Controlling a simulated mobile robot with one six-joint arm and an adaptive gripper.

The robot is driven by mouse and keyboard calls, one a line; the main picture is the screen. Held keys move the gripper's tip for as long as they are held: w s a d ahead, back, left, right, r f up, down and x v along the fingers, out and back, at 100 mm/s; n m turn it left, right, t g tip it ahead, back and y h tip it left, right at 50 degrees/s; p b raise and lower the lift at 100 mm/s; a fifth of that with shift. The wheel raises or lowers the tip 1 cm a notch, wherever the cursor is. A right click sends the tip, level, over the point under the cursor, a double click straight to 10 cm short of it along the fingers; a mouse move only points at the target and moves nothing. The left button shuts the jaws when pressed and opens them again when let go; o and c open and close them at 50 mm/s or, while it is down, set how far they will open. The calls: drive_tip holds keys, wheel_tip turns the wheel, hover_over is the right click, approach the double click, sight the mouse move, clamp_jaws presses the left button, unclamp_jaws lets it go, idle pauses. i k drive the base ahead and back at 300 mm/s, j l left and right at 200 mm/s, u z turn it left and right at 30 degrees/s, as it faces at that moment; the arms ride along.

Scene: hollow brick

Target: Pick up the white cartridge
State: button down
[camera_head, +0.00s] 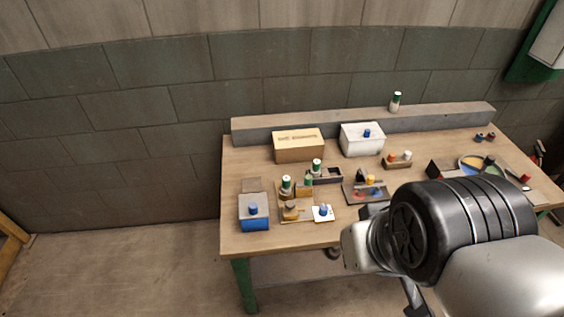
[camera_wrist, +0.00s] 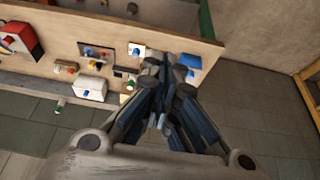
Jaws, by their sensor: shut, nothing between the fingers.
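The likely white cartridge (camera_head: 407,155) is a small pale cylinder standing beside an orange one (camera_head: 391,157) in a brown holder (camera_head: 397,164) on the workbench. In the wrist view it is too small to tell for sure. My gripper (camera_wrist: 168,68) is shut and empty. In the wrist view its dark fingers overlap the bench's edge near a blue-topped box, well apart from the holder. In the head view my arm hides the fingers.
The wooden workbench (camera_head: 250,161) carries a cardboard box (camera_head: 298,147), a white box (camera_head: 361,142), a blue box (camera_head: 254,216) and several white-and-green bottles. A green-capped bottle (camera_head: 396,101) stands on the back ledge (camera_head: 330,127).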

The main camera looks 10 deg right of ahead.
sight(287, 188)
drive_tip(key=i+u, duration=0.5)
drive_tip(key=u, duration=0.25)
drive_tip(key=i+u, duration=0.2)
drive_tip(key=u, duration=0.15)
